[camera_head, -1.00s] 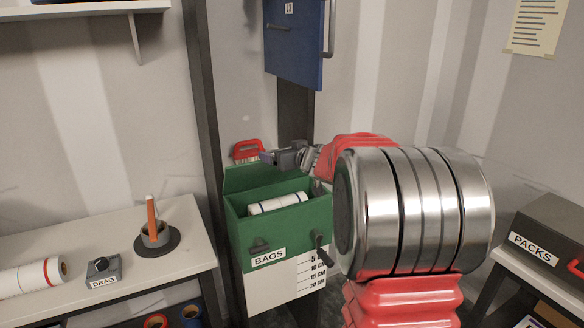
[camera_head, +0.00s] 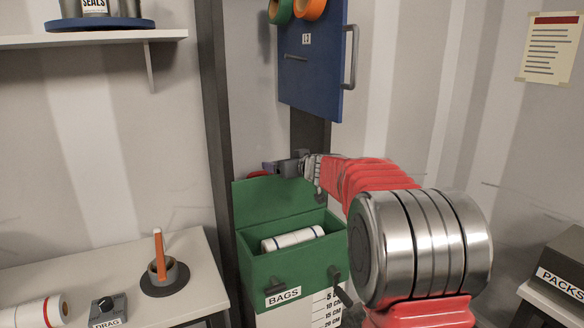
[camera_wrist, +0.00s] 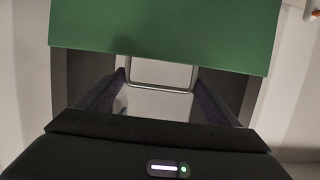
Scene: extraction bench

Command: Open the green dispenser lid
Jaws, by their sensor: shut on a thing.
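The green dispenser (camera_head: 300,268), labelled BAGS, stands by the dark post. Its green lid (camera_head: 278,206) is raised and leans up at the back, so the box is open and a white roll (camera_head: 292,240) shows inside. My gripper (camera_head: 274,168) is at the lid's top edge, its arm reaching in from the right. In the wrist view the lid (camera_wrist: 165,28) spans the top, and a metal loop handle (camera_wrist: 160,75) lies between my fingers. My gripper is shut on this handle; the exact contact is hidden.
A blue cabinet door (camera_head: 312,62) with a handle hangs above my gripper. A bench (camera_head: 90,255) with a DRAG block (camera_head: 108,312) and an orange stick in a holder (camera_head: 161,270) stands left. A PACKS case (camera_head: 562,262) is at the right edge.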

